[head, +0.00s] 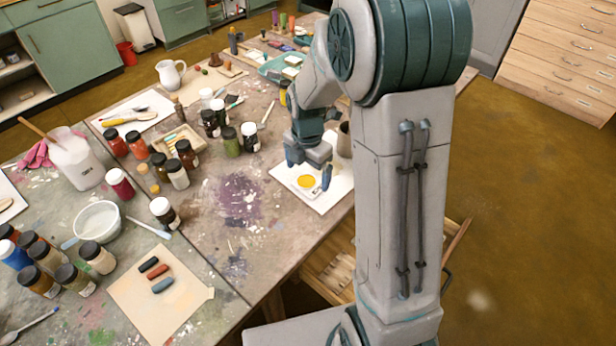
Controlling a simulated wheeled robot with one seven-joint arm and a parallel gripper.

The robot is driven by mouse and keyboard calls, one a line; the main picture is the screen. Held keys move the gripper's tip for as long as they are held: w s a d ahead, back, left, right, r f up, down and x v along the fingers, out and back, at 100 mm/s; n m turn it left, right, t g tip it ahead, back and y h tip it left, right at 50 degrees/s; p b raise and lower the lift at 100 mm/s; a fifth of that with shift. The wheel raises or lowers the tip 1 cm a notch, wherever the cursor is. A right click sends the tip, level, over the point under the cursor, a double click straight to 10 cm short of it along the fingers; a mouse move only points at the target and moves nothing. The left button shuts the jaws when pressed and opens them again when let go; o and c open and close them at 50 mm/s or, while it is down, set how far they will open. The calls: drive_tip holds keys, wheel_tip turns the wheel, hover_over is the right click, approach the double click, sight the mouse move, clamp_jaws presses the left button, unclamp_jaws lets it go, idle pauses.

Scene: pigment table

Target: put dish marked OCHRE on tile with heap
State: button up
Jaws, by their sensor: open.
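My gripper (310,168) is open, pointing down over the white sheet (322,203) near the table's right edge. Just below its fingers a small pale dish or tile holds a round yellow patch (305,181). The fingers stand to either side above it; I cannot tell whether they touch it. No OCHRE marking is legible at this size. I cannot tell a separate dish and tile apart here, as my gripper and arm cover part of this area.
Several dark-capped jars (231,142) stand left of the sheet. A dark grey cup (344,140) is close behind my gripper, partly hidden by my arm. A white pitcher (171,75) is at the back. The purple-stained tabletop (240,200) is clear.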

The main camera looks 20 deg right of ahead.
sight(307, 184)
wheel_tip(307, 184, up, 8)
drive_tip(key=s+r+m+t, duration=0.1)
drive_tip(key=s+r+m, duration=0.1)
drive_tip(key=s+m, duration=0.7)
drive_tip(key=s+r+m+t, duration=0.1)
drive_tip(key=s+r+m, duration=0.2)
drive_tip(key=s+m, duration=0.6)
drive_tip(key=shift+d+r+m, duration=0.25)
drive_tip(key=shift+d+m, duration=0.05)
drive_tip(key=shift+m, duration=3.2)
